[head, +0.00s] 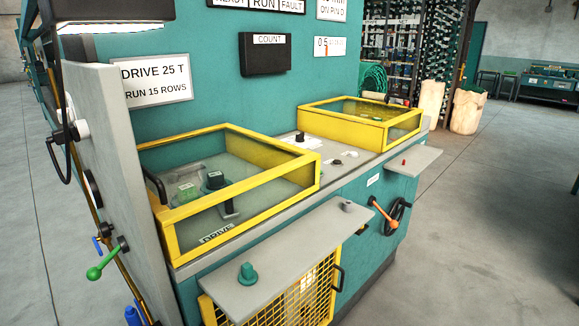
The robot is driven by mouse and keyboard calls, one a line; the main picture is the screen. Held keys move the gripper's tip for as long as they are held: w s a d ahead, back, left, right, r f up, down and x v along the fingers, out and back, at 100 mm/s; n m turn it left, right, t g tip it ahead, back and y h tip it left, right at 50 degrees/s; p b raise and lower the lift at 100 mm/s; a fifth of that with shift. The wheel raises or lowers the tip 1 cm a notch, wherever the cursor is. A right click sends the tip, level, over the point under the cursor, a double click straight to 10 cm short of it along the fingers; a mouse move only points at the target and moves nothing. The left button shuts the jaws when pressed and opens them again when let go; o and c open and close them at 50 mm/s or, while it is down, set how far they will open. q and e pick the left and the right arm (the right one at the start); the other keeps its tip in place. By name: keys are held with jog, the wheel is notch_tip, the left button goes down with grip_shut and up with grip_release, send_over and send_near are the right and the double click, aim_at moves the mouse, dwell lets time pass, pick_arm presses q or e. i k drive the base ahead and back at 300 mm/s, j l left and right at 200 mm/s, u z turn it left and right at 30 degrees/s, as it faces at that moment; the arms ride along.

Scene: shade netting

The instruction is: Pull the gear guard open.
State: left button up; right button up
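A yellow mesh guard (270,303) sits low on the front of the teal machine, partly hidden under a grey shelf. A black handle (339,278) is at its right edge, and the guard looks closed. Two yellow-framed clear covers are on the machine's top: a near one (243,185) marked DRIVE, with a black handle at its left, and a far one (362,121). Both look closed. No label in view tells which one is the gear guard. Neither of my grippers is in view.
The grey shelf (290,262) with a green knob (247,274) juts out above the mesh guard. A smaller shelf (405,168) and a handwheel (395,216) stick out farther right. A green-knobbed lever (95,273) is at left. Floor right of the machine is clear.

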aim_at(165, 217)
jog(key=i+l, duration=0.6)
jog(key=l, duration=0.15)
jog(key=i+l, duration=1.2)
jog(key=l, duration=0.25)
jog(key=i+l, duration=0.7)
jog(key=i, duration=0.05)
